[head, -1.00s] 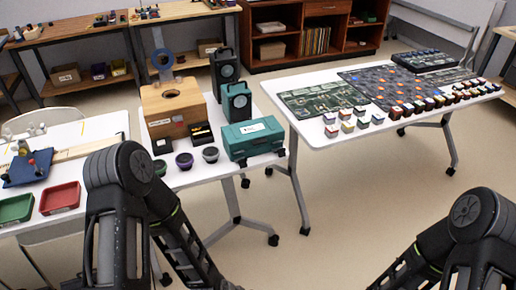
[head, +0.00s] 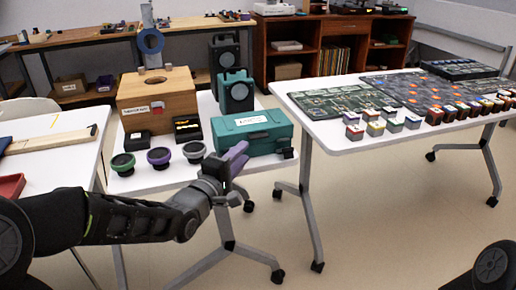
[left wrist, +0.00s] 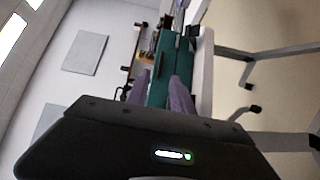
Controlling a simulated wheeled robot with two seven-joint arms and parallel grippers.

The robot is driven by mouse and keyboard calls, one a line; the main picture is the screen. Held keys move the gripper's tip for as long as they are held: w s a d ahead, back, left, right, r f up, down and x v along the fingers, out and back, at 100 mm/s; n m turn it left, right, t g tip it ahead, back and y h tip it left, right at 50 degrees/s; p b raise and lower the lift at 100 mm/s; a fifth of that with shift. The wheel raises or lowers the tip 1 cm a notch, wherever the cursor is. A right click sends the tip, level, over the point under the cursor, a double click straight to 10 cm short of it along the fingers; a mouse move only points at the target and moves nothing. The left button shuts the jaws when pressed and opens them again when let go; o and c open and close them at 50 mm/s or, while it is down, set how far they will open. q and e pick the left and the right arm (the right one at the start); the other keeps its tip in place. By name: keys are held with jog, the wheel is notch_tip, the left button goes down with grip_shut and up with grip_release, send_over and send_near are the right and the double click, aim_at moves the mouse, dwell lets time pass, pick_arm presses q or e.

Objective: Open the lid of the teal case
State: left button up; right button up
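The teal case (head: 250,133) lies on the white table's right front part, with a white label on its lid and the lid shut. In the left wrist view the case (left wrist: 160,75) is straight ahead, seen between the fingers. My left gripper (head: 241,155) has purple fingers and is in front of the case, close to its front side in the head view. In the left wrist view the fingers are apart with nothing gripped; I cannot tell whether they touch the case. My right gripper is out of view; only part of my right arm shows at the lower right.
A second table (head: 340,137) with boards and small blocks is to the right, across a gap.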

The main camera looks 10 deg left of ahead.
aim_at(256, 139)
pick_arm(q)
jog(key=x, duration=0.7)
jog(key=shift+w+b, duration=0.4)
jog(key=shift+c, duration=0.6)
grip_shut()
dwell(0.7)
